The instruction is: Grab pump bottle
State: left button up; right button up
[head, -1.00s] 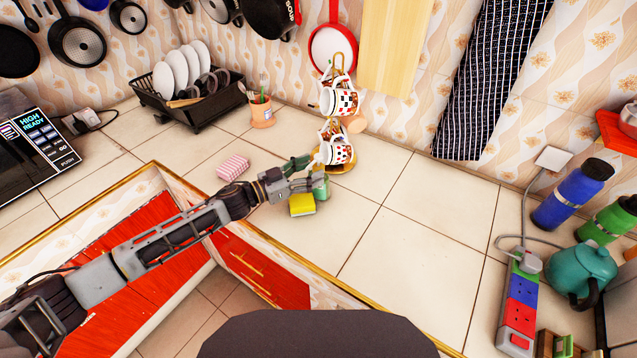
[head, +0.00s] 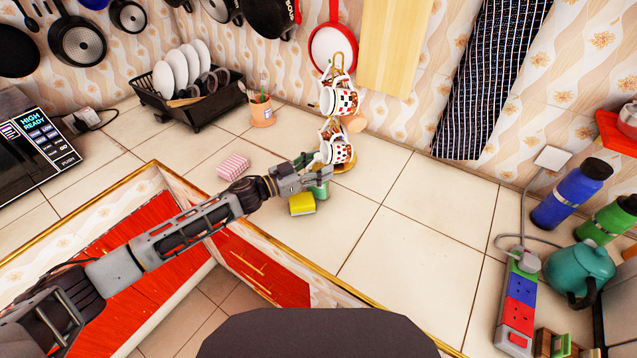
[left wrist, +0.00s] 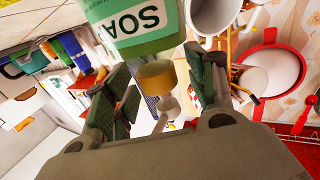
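The green pump bottle (head: 320,190) stands on the tiled counter, partly hidden by my left gripper (head: 312,170) in the head view. In the left wrist view the bottle (left wrist: 135,28) appears upside down, with part of its soap label showing. Its yellowish collar (left wrist: 156,76) and pale pump top show in the space between the two fingers. My left gripper (left wrist: 158,92) is open, with a finger on either side of the pump part and visible gaps. Whether any finger touches the bottle cannot be told. My right gripper is not in view.
A yellow sponge (head: 302,204) lies just in front of the bottle. A mug stand with patterned mugs (head: 336,148) is close behind it. A pink striped block (head: 234,166) lies to the left. The counter to the right is clear up to the power strip (head: 518,310).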

pick_arm(q)
jog(key=c, duration=0.9)
grip_shut()
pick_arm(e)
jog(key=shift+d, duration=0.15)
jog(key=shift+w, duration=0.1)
pick_arm(q)
jog(key=shift+r, duration=0.55)
notch_tip(320, 180, up, 8)
jog(key=shift+f+p, duration=0.1)
jog(key=shift+p, duration=0.45)
jog(key=shift+r, duration=0.6)
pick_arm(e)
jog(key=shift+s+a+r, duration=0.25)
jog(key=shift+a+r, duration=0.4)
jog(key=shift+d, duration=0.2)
